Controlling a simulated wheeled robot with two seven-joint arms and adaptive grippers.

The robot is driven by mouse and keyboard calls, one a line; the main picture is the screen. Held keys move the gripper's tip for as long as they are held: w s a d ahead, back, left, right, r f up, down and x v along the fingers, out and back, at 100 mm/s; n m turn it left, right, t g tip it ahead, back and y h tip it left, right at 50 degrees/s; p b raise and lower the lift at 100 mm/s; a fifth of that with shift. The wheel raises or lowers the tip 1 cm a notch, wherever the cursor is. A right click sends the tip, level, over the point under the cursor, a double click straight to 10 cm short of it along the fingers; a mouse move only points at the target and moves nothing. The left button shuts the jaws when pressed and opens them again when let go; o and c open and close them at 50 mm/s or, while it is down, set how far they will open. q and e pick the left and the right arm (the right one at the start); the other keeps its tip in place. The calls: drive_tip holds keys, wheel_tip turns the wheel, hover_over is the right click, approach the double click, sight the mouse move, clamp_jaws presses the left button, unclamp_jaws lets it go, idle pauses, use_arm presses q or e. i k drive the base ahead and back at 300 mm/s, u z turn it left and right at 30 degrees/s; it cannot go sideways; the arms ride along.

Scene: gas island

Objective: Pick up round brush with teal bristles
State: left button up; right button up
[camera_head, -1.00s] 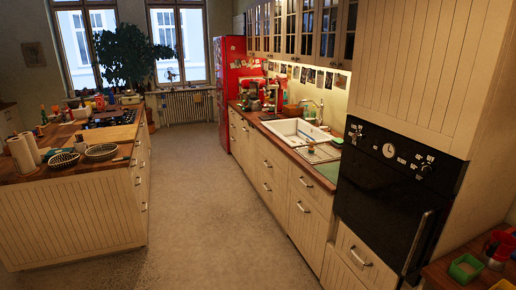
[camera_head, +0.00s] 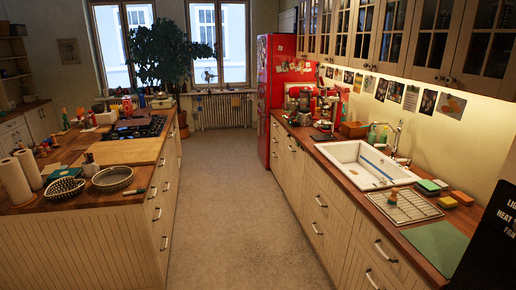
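A small round object with a tan top and what looks like a teal lower edge, likely the round brush (camera_head: 394,195), sits at the left end of the metal drying rack (camera_head: 415,207) beside the sink. It is small in the head view, so its bristles are hard to make out. It stands apart from the sponges to its right. Neither of my grippers is in view.
The white sink (camera_head: 362,165) and faucet (camera_head: 396,137) are behind the rack. Sponges (camera_head: 429,186) lie near the wall, and a green mat (camera_head: 436,244) lies in front. The kitchen island (camera_head: 80,235) stands left, with clear floor (camera_head: 232,220) between.

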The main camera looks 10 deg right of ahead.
sight(392, 199)
drive_tip(key=z, duration=0.2)
drive_tip(key=i, duration=1.6)
drive_tip(key=z, duration=1.4)
drive_tip(key=i, duration=1.1)
drive_tip(key=z, duration=1.05)
drive_tip(key=i, duration=0.2)
drive_tip(key=z, duration=0.1)
